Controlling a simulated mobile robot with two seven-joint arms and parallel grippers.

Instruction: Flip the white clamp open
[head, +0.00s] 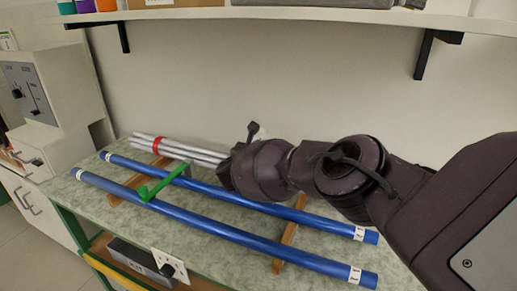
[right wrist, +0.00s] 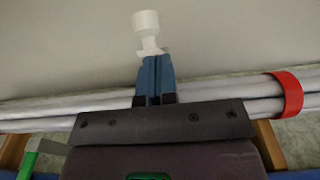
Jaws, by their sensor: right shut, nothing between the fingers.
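The white clamp's knob-ended part (right wrist: 148,28) stands upright in the right wrist view, just beyond my fingertips. Its lower end meets the tips in the picture; I cannot tell whether they touch. My right gripper (right wrist: 155,62) has its blue fingers together, with nothing between them, in front of the silver rods (right wrist: 215,90). In the head view my right arm comes in from the right, and its wrist hides the fingers and most of the area around the clamp. My left gripper is not in view.
Two blue rods (head: 225,232) lie across wooden supports (head: 290,232) on the green bench (head: 60,185). A green lever (head: 160,184) sits over them. The silver rods carry a red band (head: 158,145). A shelf (head: 285,14) with brackets hangs above.

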